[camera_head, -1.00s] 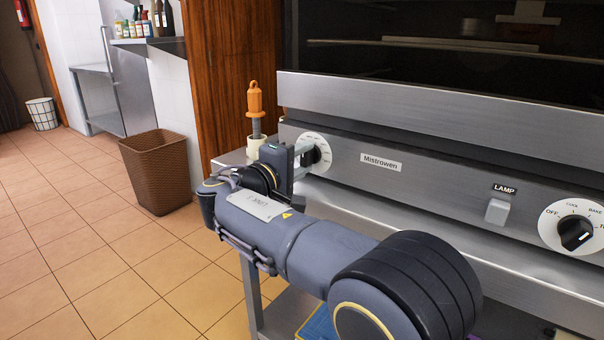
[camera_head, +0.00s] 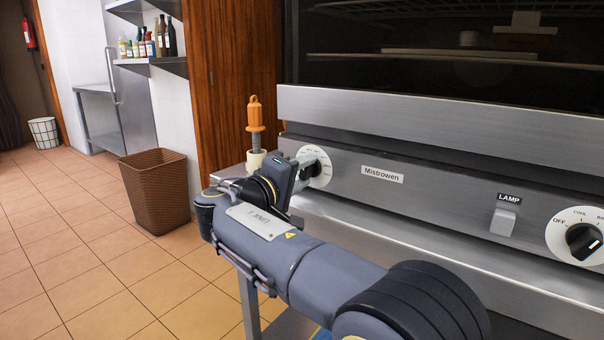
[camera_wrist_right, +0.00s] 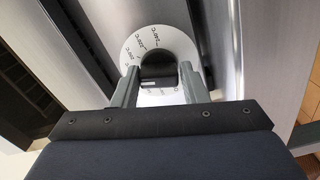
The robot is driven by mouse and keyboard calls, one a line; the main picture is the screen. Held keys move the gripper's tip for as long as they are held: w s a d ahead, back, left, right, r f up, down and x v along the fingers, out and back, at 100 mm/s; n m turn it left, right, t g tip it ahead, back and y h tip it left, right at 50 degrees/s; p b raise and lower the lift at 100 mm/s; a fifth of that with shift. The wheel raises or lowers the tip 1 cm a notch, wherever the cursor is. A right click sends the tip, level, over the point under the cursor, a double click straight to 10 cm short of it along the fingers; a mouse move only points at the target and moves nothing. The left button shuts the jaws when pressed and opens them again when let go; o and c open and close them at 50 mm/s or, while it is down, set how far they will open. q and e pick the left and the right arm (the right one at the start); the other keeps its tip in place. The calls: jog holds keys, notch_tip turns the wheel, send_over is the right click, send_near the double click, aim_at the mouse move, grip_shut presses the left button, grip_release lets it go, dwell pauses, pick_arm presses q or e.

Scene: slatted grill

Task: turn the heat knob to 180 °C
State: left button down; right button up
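The heat knob (camera_wrist_right: 158,69) is black and sits on a round white dial (camera_head: 321,168) at the left end of the grill's front panel. My right gripper (camera_head: 307,165) is at this dial. In the right wrist view my right gripper's two fingers (camera_wrist_right: 160,82) stand apart, one on each side of the knob, with what looks like a narrow gap beside it. Whether either finger touches it I cannot tell. In the head view the gripper largely hides the knob. My left gripper is not in view.
The grill's steel panel (camera_head: 440,185) carries a Mistrowen label, a lamp switch (camera_head: 503,221) and a second black knob (camera_head: 583,241) at right. An orange-handled tool (camera_head: 255,125) stands in a pale holder left of the dial. A brown basket (camera_head: 158,195) stands on the floor.

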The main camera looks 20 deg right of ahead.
jog(key=o, duration=0.3)
jog(key=shift+o, duration=0.2)
jog(key=shift+a, duration=0.1)
jog(key=p+v, duration=0.1)
jog(key=v, duration=0.6)
jog(key=shift+s+a, duration=0.25)
